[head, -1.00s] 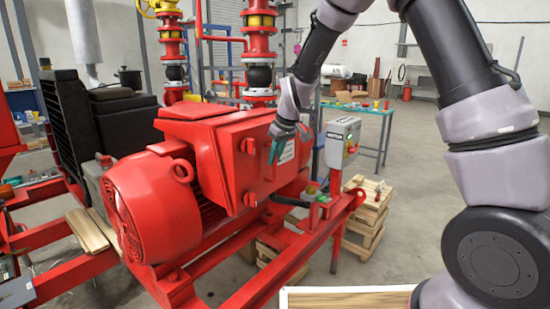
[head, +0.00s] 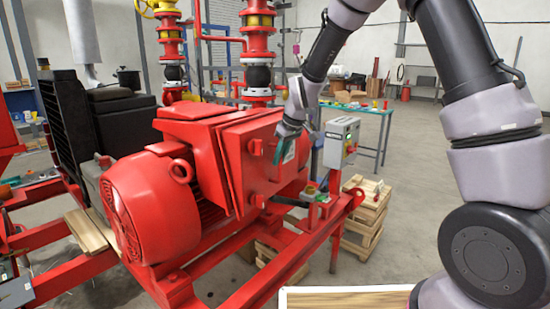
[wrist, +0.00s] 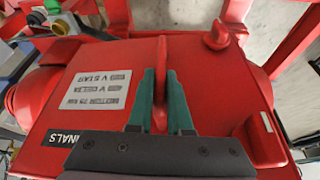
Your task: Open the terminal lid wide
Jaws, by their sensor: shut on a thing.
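The red terminal lid (head: 268,177) is on the terminal box of the red motor (head: 152,208). In the wrist view the lid (wrist: 205,85) fills the middle, with a label plate and a partly hidden "TERMINALS" tag. My gripper (head: 284,150) is at the lid's outer face. Its teal fingers (wrist: 162,85) are closed on either side of the lid's red upright handle (wrist: 161,60). A red knob (wrist: 216,36) is near the lid's edge. The lid appears slightly ajar; the inside of the box is hidden.
A grey control box (head: 341,141) on a post stands just right of the lid. The red skid frame (head: 290,262) runs below, with wooden pallets (head: 366,222) beside it. Red piping (head: 259,55) rises behind the motor. Floor at the right is open.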

